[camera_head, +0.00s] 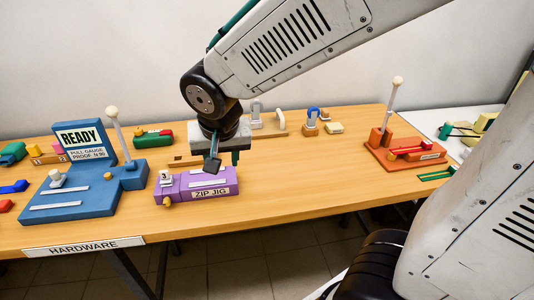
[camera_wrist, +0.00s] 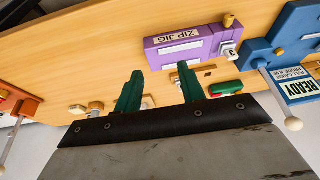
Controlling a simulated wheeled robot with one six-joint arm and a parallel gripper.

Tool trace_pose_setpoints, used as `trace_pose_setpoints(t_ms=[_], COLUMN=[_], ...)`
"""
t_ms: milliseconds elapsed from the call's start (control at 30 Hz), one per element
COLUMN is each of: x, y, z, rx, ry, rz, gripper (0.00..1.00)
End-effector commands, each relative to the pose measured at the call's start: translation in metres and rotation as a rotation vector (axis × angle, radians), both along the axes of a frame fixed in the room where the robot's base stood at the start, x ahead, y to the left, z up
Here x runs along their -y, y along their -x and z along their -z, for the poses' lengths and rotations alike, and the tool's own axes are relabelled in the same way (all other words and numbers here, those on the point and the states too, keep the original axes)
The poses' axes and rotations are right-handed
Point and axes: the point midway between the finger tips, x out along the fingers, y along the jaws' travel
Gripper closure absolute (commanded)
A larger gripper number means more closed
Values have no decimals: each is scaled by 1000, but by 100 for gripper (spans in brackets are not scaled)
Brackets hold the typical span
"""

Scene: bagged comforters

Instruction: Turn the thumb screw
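A purple block labelled ZIP JIG (camera_head: 218,183) lies on the table near its front edge. A small brass knob (camera_head: 166,200) sticks out at its front left corner; this knob also shows in the wrist view (camera_wrist: 229,20). I cannot tell for sure which part is the thumb screw. My gripper (camera_head: 223,163) is over the back of the purple block, pointing down. In the wrist view its two green fingers (camera_wrist: 160,69) stand apart with nothing held between them. The purple block (camera_wrist: 185,43) lies beyond the fingertips there. Whether a finger touches it is unclear.
A blue READY fixture (camera_head: 88,196) with a white-knobbed lever stands left of the purple block. An orange fixture (camera_head: 405,152) with another lever stands at the right. Small hardware pieces sit behind. The wooden table (camera_head: 300,185) is clear right of the purple block.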

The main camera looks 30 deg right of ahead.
Motion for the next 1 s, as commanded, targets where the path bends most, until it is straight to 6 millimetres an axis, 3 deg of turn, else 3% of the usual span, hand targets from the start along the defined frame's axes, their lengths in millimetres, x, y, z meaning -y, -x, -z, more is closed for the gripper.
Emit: trace_pose_setpoints(t_ms=[200, 500, 700, 1000], x=[31, 60, 66, 66], y=[28, 65, 76, 77], z=[-17, -31, -34, -34], rx=[-45, -108, -127, -129], ry=[29, 48, 49, 50], rz=[-25, -75, -95, -98], gripper=[60, 60, 60, 60])
